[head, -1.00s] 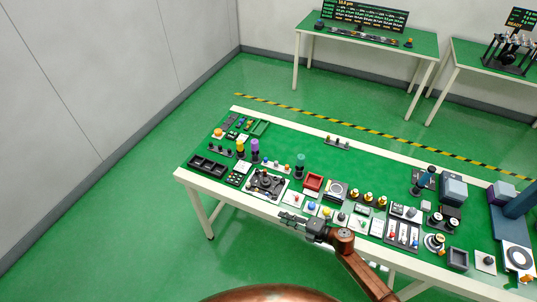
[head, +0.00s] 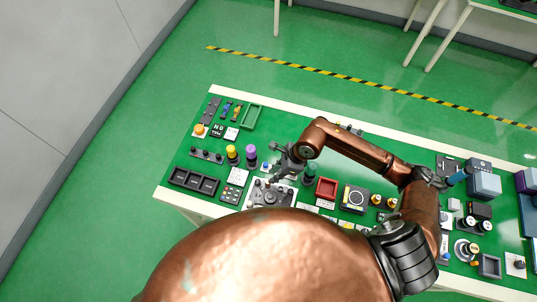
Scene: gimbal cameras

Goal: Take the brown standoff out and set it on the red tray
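The red tray (head: 326,189) is a small square open tray on the green table, right of a pale plate (head: 253,202) that carries several dark fittings. My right gripper (head: 271,181) is above the back of this plate, pointing down, with its arm reaching in from the right. Its fingers are too small and dark to show whether they are open or shut. I cannot make out the brown standoff; it may be among the small parts on the plate, partly covered by my gripper and body. My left gripper is out of view.
A black compartment tray (head: 193,181) and a button panel (head: 232,193) lie left of the plate. Yellow (head: 232,153) and purple (head: 251,153) topped posts stand behind it. A green tray (head: 252,117) is at the back left.

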